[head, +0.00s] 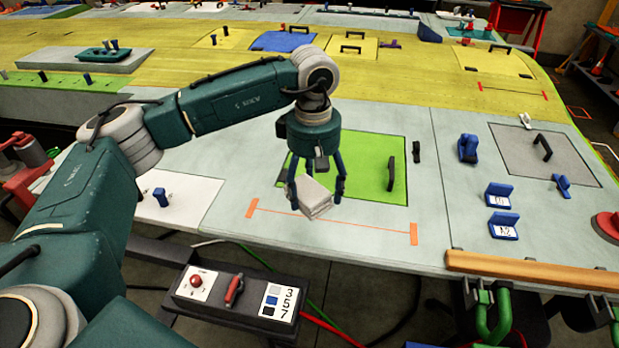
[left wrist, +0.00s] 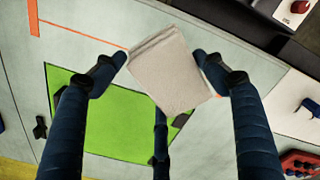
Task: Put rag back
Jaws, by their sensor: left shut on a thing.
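A folded pale grey rag (head: 313,197) is held in my left gripper (head: 318,192) above the wing surface. In the left wrist view the rag (left wrist: 168,70) sits between the blue fingers of the left gripper (left wrist: 163,75), with its layered edge showing. The gripper is shut on it. It hangs over the front edge of a green panel (head: 372,172), near an orange line marked on the surface. I cannot tell its exact height above the wing. My right gripper is in neither view.
A control box (head: 235,290) with a red button stands before the wing's front edge. Blue brackets (head: 499,195) and a grey panel (head: 540,150) are at the right. A wooden strip (head: 530,272) runs along the front right edge. Bare pale surface (head: 440,190) lies right of the green panel.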

